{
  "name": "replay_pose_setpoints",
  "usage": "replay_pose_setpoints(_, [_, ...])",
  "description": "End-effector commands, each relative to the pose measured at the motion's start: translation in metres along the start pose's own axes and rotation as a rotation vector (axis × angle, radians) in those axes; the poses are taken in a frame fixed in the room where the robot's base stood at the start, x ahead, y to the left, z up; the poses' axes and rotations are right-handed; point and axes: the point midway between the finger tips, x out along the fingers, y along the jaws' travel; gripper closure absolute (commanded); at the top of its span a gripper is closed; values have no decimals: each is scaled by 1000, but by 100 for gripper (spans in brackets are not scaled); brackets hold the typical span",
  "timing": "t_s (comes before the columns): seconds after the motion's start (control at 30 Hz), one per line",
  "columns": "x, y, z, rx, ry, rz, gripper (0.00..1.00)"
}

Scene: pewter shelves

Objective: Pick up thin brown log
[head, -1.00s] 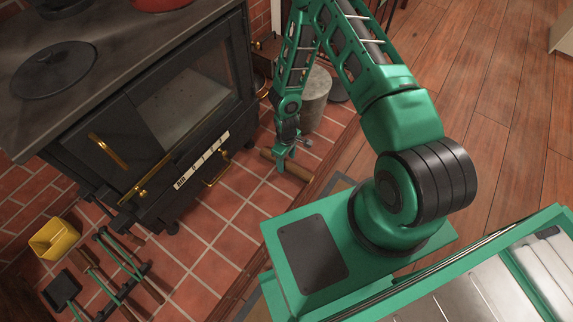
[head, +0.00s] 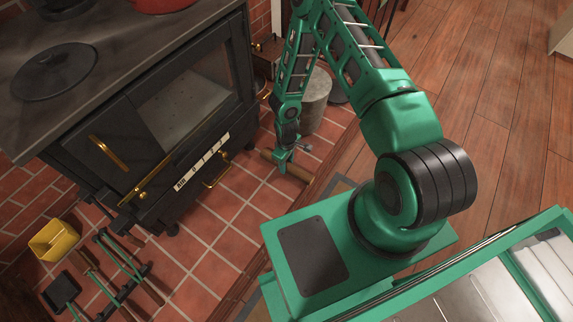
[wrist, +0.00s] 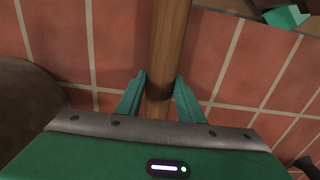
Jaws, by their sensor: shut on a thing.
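The thin brown log (head: 292,168) lies close above the red tiles beside the raised wooden edge in the head view. In the wrist view the log (wrist: 168,55) runs up the picture between my two green fingers. My gripper (head: 283,163) points down at the log in the head view. In the wrist view my gripper (wrist: 161,92) is shut on the log, with one finger on each side. The log's near end is hidden by the gripper body. I cannot tell whether the log touches the floor.
A black stove (head: 150,110) with brass handles stands to the left. A grey cylinder (head: 315,100) stands behind the gripper. A yellow container (head: 54,241) and a rack of tools (head: 122,262) are at the lower left. The tiles (head: 215,215) in front of the stove are clear.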

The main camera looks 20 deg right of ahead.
Motion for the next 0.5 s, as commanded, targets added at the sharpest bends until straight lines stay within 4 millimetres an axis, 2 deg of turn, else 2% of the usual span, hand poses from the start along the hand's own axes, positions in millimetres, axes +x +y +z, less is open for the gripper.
replay_pose_setpoints(0.27, [-23,0,-1,-1,2,2,96])
replay_pose_setpoints(0.5, [-61,0,-1,-2,3,2,96])
